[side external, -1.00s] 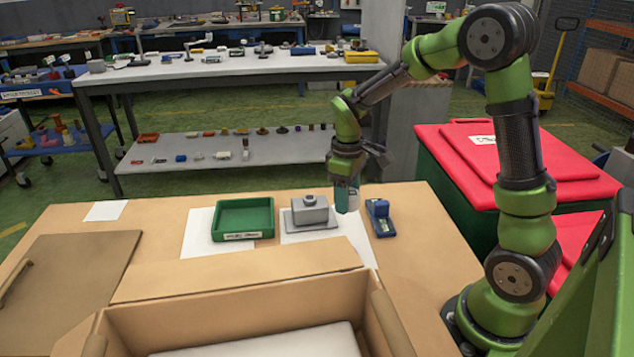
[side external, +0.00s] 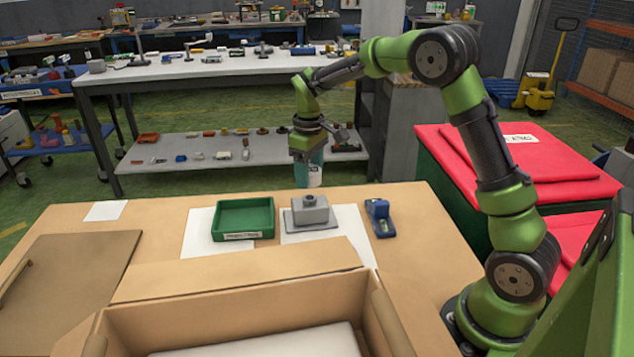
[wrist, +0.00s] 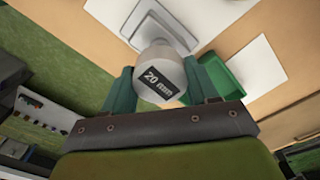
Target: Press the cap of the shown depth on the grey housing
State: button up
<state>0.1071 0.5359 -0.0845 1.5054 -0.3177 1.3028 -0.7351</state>
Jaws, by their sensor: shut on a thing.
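The grey housing (side external: 322,217) is a block on a flat base with a low round feature on top, and it sits on a white sheet on the work table. My gripper (side external: 308,178) has teal fingers and is shut on a pale grey cap (side external: 315,178). It holds the cap in the air above and slightly behind the housing in the side view, apart from it. In the wrist view the cap (wrist: 150,58) carries a dark label reading "20 mm". The cap partly hides the housing (wrist: 163,22) there.
A green tray (side external: 217,229) with a label on its front stands left of the housing. A small blue device (side external: 380,218) stands to the right; its reading is too small to tell. An open cardboard box (side external: 240,287) fills the front. A brown board (side external: 75,265) lies left.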

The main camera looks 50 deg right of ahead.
aim_at(310, 197)
jog(key=shift+f, duration=1.7)
jog(key=shift+f, duration=1.35)
dwell(2.0)
jog(key=o, duration=1.1)
